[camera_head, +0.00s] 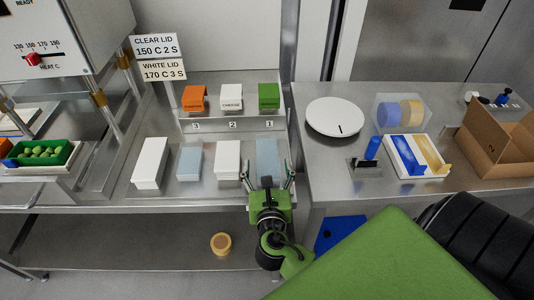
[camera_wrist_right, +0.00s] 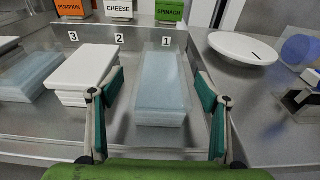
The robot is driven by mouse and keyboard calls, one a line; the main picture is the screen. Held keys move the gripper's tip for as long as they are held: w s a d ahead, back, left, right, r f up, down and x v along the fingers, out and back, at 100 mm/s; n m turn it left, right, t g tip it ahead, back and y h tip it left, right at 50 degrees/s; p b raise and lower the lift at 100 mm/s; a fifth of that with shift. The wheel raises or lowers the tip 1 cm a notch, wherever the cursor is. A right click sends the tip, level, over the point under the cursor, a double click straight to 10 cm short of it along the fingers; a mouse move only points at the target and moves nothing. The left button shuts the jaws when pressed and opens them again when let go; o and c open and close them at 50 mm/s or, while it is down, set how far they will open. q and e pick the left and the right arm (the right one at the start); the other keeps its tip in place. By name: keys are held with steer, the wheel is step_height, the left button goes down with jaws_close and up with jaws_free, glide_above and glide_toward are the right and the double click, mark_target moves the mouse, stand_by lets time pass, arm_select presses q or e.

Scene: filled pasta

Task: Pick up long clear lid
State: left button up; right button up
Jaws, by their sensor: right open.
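A stack of long clear lids (camera_head: 267,152) lies on the metal table, the rightmost of the stacks. It also shows in the right wrist view (camera_wrist_right: 163,88), pale blue and see-through, its long side pointing away from me. My right gripper (camera_head: 270,178) is open at the near end of this stack. In the right wrist view the two fingers (camera_wrist_right: 156,98) stand apart, one to each side of the stack, with nothing held. A shorter clear stack (camera_head: 189,162) lies further left. My left gripper is not in view.
A white lid stack (camera_head: 228,160) lies close to the left finger; a larger white stack (camera_head: 150,163) is far left. Orange, white and green boxes (camera_head: 269,97) stand behind. A round white plate (camera_head: 335,117) is on the right-hand table.

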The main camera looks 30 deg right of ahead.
mark_target(267, 158)
steer(key=x, duration=0.1)
steer(key=p+x, duration=0.1)
steer(key=x, duration=0.3)
steer(key=shift+d+r, duration=0.1)
steer(key=shift+r, duration=0.25)
steer(key=shift+w+d+f, duration=0.1)
steer(key=shift+w+f, duration=0.05)
steer(key=shift+w, duration=0.05)
steer(key=shift+s, duration=0.1)
steer(key=c, duration=0.9)
